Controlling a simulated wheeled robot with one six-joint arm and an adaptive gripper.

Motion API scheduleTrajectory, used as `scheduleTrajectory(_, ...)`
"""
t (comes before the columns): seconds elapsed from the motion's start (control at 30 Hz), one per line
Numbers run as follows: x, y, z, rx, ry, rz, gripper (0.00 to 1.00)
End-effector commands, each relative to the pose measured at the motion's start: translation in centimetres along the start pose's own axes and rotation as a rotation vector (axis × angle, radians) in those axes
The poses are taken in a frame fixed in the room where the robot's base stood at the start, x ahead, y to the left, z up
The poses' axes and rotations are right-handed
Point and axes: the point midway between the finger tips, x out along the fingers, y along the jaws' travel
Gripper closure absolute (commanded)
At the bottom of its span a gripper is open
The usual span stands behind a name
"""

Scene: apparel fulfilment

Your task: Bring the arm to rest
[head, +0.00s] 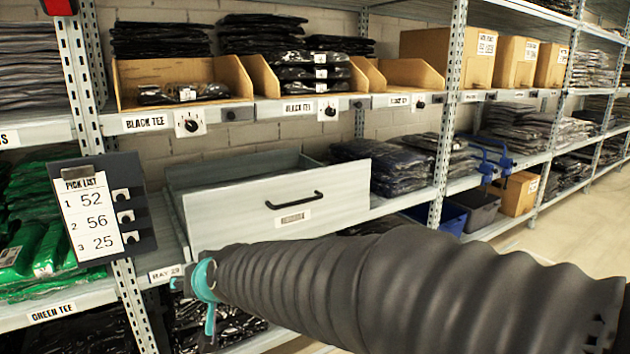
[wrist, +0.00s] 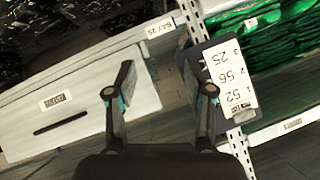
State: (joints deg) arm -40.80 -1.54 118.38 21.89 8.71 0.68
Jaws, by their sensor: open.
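My arm, in a dark ribbed sleeve (head: 400,285), reaches across the lower right of the head view. In the head view, its end lies in front of the lower left of a pale grey drawer (head: 345,200), and the fingers are mostly hidden. In the wrist view, which looks upside down, my gripper (wrist: 155,75) is open, its two dark fingers apart with nothing between them. The drawer (wrist: 85,105) lies to their left and a pick-list board (head: 140,190) to their right. I cannot tell if the gripper touches anything.
The drawer juts out of the middle shelf. The board, reading 52, 56, 25, hangs on a perforated upright (head: 75,70). Green bagged shirts (head: 30,235) lie at left. Cardboard bins (head: 180,80) of black tees stand above. Open floor (head: 590,235) shows at right.

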Motion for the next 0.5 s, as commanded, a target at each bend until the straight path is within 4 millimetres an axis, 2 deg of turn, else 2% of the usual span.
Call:
scheduleTrajectory(0.03, -2.1, 2.1, 1.6, -0.017, -0.069, 0.033, 0.47)
scheduleTrajectory(0.1, -4.9, 4.9, 4.0, -0.039, -0.167, 0.081, 0.47)
scheduleTrajectory(0.17, -7.3, 7.3, 6.1, -0.052, -0.243, 0.124, 0.47)
scheduleTrajectory(0.3, -13.7, 12.4, 10.4, -0.052, -0.389, 0.230, 0.47)
scheduleTrajectory(0.5, -22.7, 18.1, 15.5, 0.004, -0.501, 0.387, 0.47)
